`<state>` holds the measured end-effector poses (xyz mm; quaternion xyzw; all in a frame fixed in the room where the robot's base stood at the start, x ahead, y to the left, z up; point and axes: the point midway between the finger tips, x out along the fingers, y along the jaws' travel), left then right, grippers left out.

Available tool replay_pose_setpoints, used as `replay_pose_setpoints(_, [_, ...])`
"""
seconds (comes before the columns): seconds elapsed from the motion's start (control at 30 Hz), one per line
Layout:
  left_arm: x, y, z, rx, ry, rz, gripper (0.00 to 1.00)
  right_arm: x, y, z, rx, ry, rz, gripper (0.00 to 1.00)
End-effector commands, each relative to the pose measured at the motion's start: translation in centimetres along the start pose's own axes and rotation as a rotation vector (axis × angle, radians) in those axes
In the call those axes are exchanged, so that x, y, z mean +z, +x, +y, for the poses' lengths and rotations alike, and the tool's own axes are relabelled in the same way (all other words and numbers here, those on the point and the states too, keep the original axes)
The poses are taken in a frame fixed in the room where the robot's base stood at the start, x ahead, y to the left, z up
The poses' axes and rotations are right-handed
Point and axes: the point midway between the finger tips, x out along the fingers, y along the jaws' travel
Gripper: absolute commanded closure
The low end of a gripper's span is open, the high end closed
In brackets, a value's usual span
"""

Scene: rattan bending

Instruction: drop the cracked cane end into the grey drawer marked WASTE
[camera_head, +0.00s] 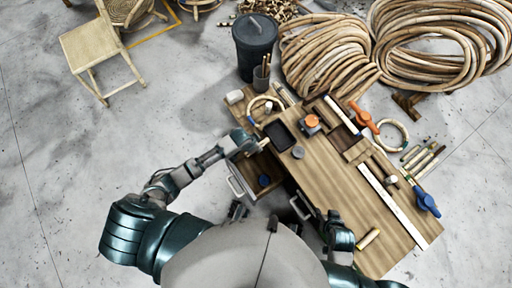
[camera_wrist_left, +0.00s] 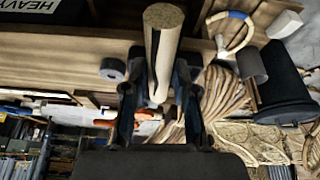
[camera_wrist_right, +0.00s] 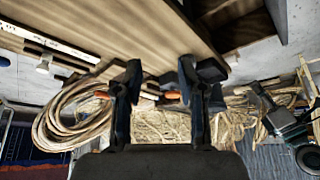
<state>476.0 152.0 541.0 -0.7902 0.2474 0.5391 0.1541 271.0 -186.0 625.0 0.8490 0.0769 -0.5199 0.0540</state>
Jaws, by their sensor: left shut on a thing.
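My left gripper (camera_head: 238,143) is over the left end of the workbench, above a pulled-out grey drawer (camera_head: 236,187). In the left wrist view the left gripper (camera_wrist_left: 160,95) is shut on a short pale cane end (camera_wrist_left: 163,45), with a dark split line down its side. No WASTE marking is readable; a label reading HEAVY (camera_wrist_left: 28,5) shows in the left wrist view. My right gripper (camera_head: 340,238) is by the bench's front edge; in the right wrist view (camera_wrist_right: 158,85) its fingers are apart and empty.
The workbench (camera_head: 335,185) holds a black tray (camera_head: 279,135), an orange-topped tool (camera_head: 310,122), a cane ring (camera_head: 263,108) and a white straightedge (camera_head: 390,205). A short cane piece (camera_head: 368,238) lies near the right gripper. A dark bin (camera_head: 254,42) stands behind.

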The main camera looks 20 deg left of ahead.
Motion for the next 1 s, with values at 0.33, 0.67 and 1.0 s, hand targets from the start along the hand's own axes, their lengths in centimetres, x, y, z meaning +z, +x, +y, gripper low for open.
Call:
replay_pose_setpoints(0.33, [2.1, 4.9, -0.4, 0.041, 0.094, 0.025, 1.0, -3.2, -3.3, -1.3, 0.013, -0.007, 0.102, 0.6])
replay_pose_setpoints(0.67, [2.7, 6.4, -0.2, 0.041, 0.092, 0.022, 1.0, -8.0, -2.6, -2.0, -0.007, -0.011, 0.359, 0.6])
replay_pose_setpoints(1.0, [3.2, 8.1, 0.0, 0.036, 0.095, 0.018, 1.0, -13.2, -3.6, -2.5, -0.037, -0.006, 0.683, 0.6])
